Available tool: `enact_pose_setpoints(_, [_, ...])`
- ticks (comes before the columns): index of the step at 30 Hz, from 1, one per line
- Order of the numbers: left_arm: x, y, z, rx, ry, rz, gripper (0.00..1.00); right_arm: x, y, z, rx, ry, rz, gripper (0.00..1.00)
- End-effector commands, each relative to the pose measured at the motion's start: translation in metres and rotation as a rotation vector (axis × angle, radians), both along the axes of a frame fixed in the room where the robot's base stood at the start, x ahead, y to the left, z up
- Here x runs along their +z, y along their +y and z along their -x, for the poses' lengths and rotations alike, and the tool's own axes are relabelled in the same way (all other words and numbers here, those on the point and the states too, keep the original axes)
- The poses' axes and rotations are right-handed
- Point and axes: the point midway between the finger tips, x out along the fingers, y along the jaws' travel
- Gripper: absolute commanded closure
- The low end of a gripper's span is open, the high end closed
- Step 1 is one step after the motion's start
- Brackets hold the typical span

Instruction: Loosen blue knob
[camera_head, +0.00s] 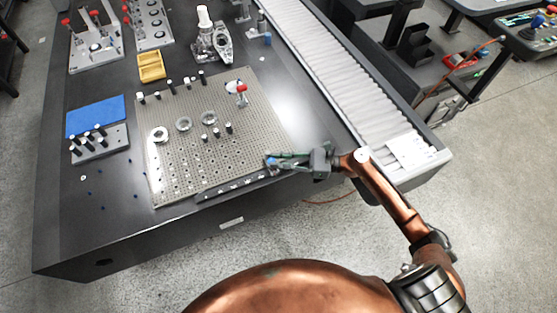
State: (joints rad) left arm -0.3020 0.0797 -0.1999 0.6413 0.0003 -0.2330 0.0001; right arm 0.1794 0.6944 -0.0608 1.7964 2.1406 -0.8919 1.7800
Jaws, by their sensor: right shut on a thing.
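The blue knob (270,162) is at the lower right corner of the perforated plate (180,185), close to the table's front edge. My right gripper (275,162) reaches in from the right, low over the plate's corner, and its fingers are shut on the blue knob. The fingers partly hide the knob, and its lower part cannot be made out. My left gripper is not in view.
The plate carries ring parts (183,124), black-and-white pins and a red-topped clamp (241,91). A blue mat (95,116), a pin block (98,147) and a yellow tray (151,67) lie left and behind. A roller conveyor (340,80) runs along the right.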

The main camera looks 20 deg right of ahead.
Motion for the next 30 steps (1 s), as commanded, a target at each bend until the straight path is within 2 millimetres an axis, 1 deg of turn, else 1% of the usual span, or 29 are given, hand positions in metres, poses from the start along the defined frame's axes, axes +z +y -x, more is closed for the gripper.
enact_pose_setpoints(4, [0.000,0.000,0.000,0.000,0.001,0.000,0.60,0.000,0.000,0.000,-0.001,0.000,0.000,1.00])
enact_pose_setpoints(5, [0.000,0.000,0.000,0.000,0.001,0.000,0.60,0.000,0.000,0.000,-0.001,0.000,0.000,0.80])
enact_pose_setpoints(12, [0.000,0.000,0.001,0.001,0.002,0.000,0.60,0.000,0.000,0.000,-0.001,0.000,0.000,0.64])
enact_pose_setpoints(17, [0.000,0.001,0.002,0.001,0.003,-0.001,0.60,0.000,0.000,0.000,-0.001,0.000,0.000,0.64])
enact_pose_setpoints(19, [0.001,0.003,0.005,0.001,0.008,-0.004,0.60,0.000,0.000,0.000,-0.001,0.000,0.000,0.64])
enact_pose_setpoints(23, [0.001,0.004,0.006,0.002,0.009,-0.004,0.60,0.000,-0.006,0.003,-0.002,0.001,0.000,0.64])
enact_pose_setpoints(26, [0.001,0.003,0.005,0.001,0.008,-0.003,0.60,-0.001,-0.018,0.008,-0.003,0.002,0.000,0.64])
enact_pose_setpoints(30, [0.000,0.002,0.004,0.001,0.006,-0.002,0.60,-0.001,-0.045,0.021,-0.004,0.002,0.002,0.64])
